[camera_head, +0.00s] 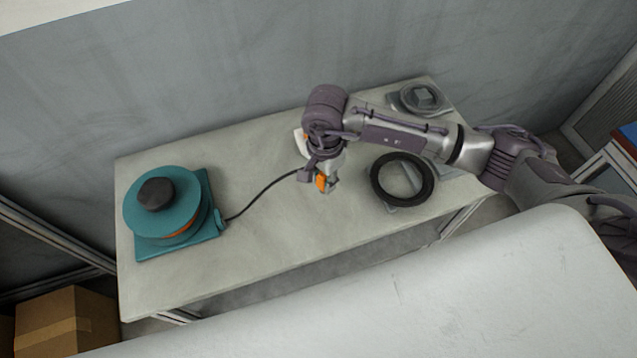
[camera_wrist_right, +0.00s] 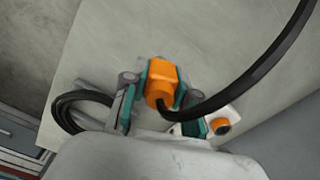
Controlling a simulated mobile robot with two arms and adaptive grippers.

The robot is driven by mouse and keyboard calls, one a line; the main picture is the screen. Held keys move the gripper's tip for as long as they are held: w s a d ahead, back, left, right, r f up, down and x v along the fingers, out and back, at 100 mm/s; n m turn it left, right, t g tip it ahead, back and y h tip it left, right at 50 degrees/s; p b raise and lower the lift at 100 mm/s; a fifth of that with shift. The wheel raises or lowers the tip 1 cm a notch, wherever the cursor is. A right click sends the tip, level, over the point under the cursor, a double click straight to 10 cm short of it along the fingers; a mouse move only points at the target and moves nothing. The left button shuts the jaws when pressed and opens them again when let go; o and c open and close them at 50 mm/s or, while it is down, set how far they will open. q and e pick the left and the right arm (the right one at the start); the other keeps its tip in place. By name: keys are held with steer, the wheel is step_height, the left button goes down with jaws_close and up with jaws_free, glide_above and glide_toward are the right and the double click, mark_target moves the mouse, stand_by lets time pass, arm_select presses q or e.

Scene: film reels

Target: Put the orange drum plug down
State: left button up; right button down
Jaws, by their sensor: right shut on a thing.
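The orange drum plug (camera_head: 321,183) is in the jaws of my right gripper (camera_head: 318,178), over the middle of the table. In the right wrist view the plug (camera_wrist_right: 162,78) is a blocky orange piece between the teal-padded fingers of the gripper (camera_wrist_right: 160,95). A black cable (camera_wrist_right: 245,85) leaves the plug; in the head view it runs left to a teal drum (camera_head: 135,215) with a dark knob on top. I cannot tell whether the plug touches the table. My left gripper is not in view.
A white block with an orange round part (camera_wrist_right: 220,126) is close beside the gripper. A black ring (camera_head: 376,185) lies on the table to the right, and a grey round device (camera_head: 420,98) is at the back right. Bare tabletop (camera_head: 255,245) lies between drum and ring.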

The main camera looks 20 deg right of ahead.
steer(key=shift+w+a+f, duration=0.45)
steer(key=shift+w, duration=0.05)
step_height(320, 180, down, 3)
steer(key=shift+f+p, duration=0.15)
steer(key=shift+p, duration=0.45)
steer(key=shift+f, duration=0.3)
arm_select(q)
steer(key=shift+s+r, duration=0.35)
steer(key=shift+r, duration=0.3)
arm_select(e)
steer(key=shift+f, duration=0.1)
steer(key=shift+f, duration=0.1)
steer(key=c, duration=0.9)
jaws_free()
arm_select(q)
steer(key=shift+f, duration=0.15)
